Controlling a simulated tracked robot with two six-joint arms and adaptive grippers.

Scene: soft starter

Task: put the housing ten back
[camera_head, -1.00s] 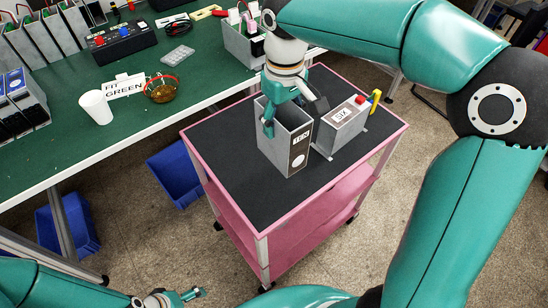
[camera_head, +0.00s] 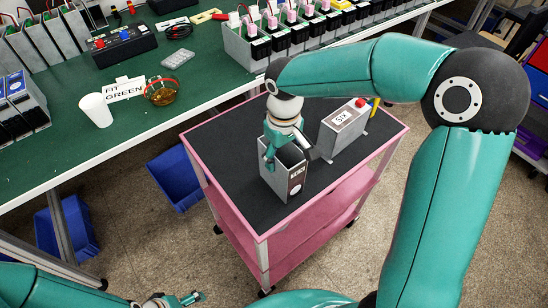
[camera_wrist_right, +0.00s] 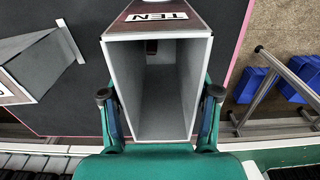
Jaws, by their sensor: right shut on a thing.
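Housing ten (camera_head: 281,182) is a grey open-topped metal box with a dark front and a TEN label. It stands upright over the black top of the pink trolley (camera_head: 240,205); I cannot tell whether its base touches. My right gripper (camera_head: 288,156) is shut on it from above, one finger on each side. In the right wrist view, housing ten (camera_wrist_right: 157,50) shows its empty inside between the fingers (camera_wrist_right: 160,95). Housing six (camera_head: 342,130), closed with a red knob, stands behind it to the right. My left gripper (camera_head: 178,299) is partly visible at the bottom edge, its jaws unclear.
The green workbench (camera_head: 60,150) carries a white cup (camera_head: 96,109), a FIT GREEN sign (camera_head: 124,89), a brown bowl (camera_head: 162,92) and a row of grey housings (camera_head: 238,47) at the back. Blue bins (camera_head: 176,177) lie below. The trolley's near left top is clear.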

